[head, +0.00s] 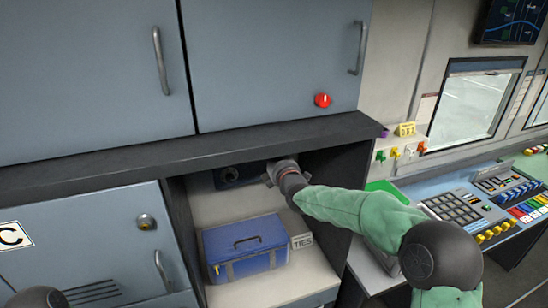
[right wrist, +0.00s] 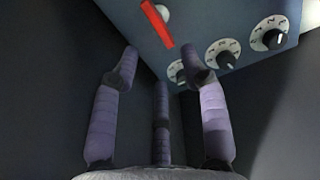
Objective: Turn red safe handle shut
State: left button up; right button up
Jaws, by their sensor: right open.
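The red safe handle (right wrist: 157,24) shows at the top of the right wrist view as a slanted bar beside a pale round hub. It is on the blue-grey safe front (right wrist: 205,22), which has several white-ringed dials. My right gripper (right wrist: 160,65) is open, its purple-grey fingers spread and empty below the handle, apart from it in the picture. In the head view my right gripper (head: 277,172) reaches into the open shelf bay under the dark ledge. The handle is not visible there. My left gripper is not in view.
A blue case (head: 245,248) stands on the shelf below my right gripper, beside a TIES label (head: 302,241). The dark ledge (head: 200,150) runs overhead. A red knob (head: 322,100) is on the upper cabinet door. A control console (head: 480,205) is at right.

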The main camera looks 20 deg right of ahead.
jog(key=shift+s, duration=1.35)
notch_tip(320, 180, down, 22)
jog(key=s+a+m+g, duration=0.2)
jog(key=s+m+g, duration=0.1)
jog(key=m+g, duration=0.2)
jog(key=s+a+f+m+g+y, duration=0.1)
jog(key=s+f+m+g, duration=0.15)
jog(key=s+f, duration=0.45)
jog(key=s+a+f+m+g, duration=0.2)
jog(key=s+f+m, duration=0.2)
jog(key=f, duration=0.7)
jog(key=s+a+f+m+g+y, duration=0.1)
jog(key=s+a+f+m+g, duration=0.3)
jog(key=s, duration=0.6)
jog(key=s+f+m+g+y, duration=0.1)
jog(key=s+f+m+g, duration=0.15)
jog(key=s+f, duration=0.55)
jog(key=s+a+f+m+g, duration=0.2)
jog(key=s+f+m, duration=0.2)
jog(key=s, duration=0.7)
notch_tip(320, 180, down, 17)
jog(key=w+a+n+b, duration=0.1)
jog(key=w+a+b, duration=0.1)
jog(key=b, duration=1.7)
jog(key=shift+f, duration=0.2)
